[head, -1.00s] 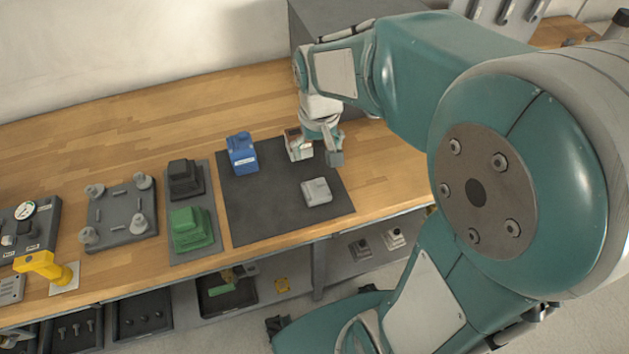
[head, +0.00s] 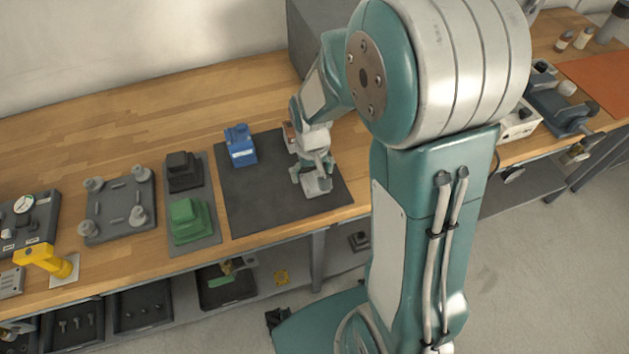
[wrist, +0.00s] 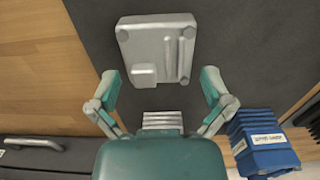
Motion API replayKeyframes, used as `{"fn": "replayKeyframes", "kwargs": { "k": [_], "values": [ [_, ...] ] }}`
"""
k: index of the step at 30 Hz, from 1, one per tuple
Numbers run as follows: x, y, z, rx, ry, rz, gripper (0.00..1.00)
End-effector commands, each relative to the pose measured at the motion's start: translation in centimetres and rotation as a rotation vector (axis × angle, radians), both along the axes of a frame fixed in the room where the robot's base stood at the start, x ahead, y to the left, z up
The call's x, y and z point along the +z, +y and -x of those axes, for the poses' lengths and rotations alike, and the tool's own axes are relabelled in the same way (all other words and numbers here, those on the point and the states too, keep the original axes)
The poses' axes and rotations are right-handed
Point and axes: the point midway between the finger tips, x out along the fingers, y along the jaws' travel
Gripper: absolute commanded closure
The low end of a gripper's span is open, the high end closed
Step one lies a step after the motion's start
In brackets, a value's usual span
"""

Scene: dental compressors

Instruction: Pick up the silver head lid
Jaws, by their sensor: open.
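The silver head lid (wrist: 158,48) lies flat on the dark mat. In the wrist view it is a squarish plate with rounded corners, a small raised block and ribs, just beyond my open fingertips. In the head view the lid (head: 317,184) is partly covered by my gripper (head: 312,173), which is over it. In the wrist view my gripper (wrist: 160,92) has its two fingers spread wide, with nothing between them; the lid is ahead of them. Whether a finger touches the lid cannot be told.
A blue part (head: 240,145) stands on the dark mat (head: 255,205); it also shows in the wrist view (wrist: 262,145). Left are a green block (head: 190,221), a black block (head: 183,171) and a grey plate with posts (head: 118,212). The mat's front left is clear.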

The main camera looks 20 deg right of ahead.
Motion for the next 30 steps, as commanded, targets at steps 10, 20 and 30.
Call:
{"fn": "replayKeyframes", "kwargs": {
  "k": [10, 20, 30],
  "values": [
    [-0.9, 0.0, 0.0, 0.000, -0.001, 0.000, 0.05],
    [-0.9, 0.0, 0.0, 0.000, 0.000, 0.000, 0.75],
    [0.4, 0.0, -0.1, 0.000, -0.004, 0.000, 0.75]
  ]
}}
